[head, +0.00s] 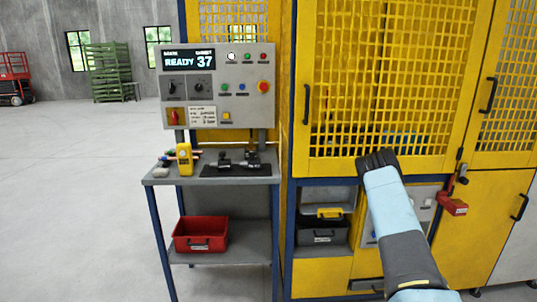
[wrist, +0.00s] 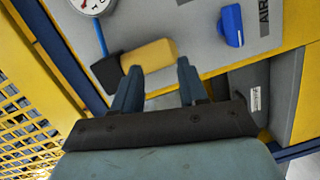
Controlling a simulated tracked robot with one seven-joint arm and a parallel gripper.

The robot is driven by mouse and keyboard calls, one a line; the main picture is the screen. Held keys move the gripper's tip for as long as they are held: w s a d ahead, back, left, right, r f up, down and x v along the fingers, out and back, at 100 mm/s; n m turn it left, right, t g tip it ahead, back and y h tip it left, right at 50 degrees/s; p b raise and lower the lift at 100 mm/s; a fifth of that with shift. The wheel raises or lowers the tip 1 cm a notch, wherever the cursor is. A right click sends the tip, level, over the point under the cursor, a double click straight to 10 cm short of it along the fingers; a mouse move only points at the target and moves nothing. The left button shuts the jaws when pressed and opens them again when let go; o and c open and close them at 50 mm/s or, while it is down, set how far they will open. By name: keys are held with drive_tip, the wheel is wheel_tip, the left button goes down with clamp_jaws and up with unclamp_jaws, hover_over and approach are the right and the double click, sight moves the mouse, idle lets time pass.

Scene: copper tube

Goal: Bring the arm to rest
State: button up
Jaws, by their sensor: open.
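My arm reaches up from the bottom right in the head view, in front of the yellow machine. My gripper (head: 377,158) is at the lower edge of the yellow mesh door (head: 385,80); its fingers are hard to make out there. In the wrist view, my gripper (wrist: 158,67) shows two blue-grey fingers spread apart with nothing between them. A yellow piece with a black end (wrist: 150,54) lies just beyond the fingertips. I cannot tell whether they touch it.
A grey panel (wrist: 200,50) with a gauge (wrist: 92,4) and blue valve handle (wrist: 232,25) is close ahead. A red padlock-like box (head: 453,205) hangs right of my arm. A workbench (head: 225,180) with a red bin (head: 201,235) stands left. The floor (head: 70,190) farther left is clear.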

drive_tip(key=s+a+r+m+g+h, duration=0.1)
drive_tip(key=a+r+m, duration=0.15)
drive_tip(key=r, duration=0.65)
drive_tip(key=s+a+r+m+g, duration=0.1)
drive_tip(key=a+r+m+g, duration=0.15)
drive_tip(key=r, duration=0.65)
drive_tip(key=s+a+r+m+g+h, duration=0.15)
drive_tip(key=r+m, duration=0.25)
drive_tip(key=r, duration=0.5)
drive_tip(key=s+a+r+m+g+y, duration=0.2)
drive_tip(key=s+a+r+m+y, duration=0.1)
drive_tip(key=s+a+r, duration=1.05)
drive_tip(key=s+a+r+g, duration=0.1)
drive_tip(key=s+a, duration=0.2)
drive_tip(key=s, duration=0.8)
drive_tip(key=s+a+r+m+g+y, duration=0.1)
drive_tip(key=s+a, duration=0.3)
drive_tip(key=s, duration=0.8)
drive_tip(key=s+a+r+m+g+y, duration=0.1)
drive_tip(key=s+a+r+g, duration=0.1)
drive_tip(key=s, duration=1)
drive_tip(key=shift+a+r, duration=0.45)
drive_tip(key=shift+a, duration=0.8)
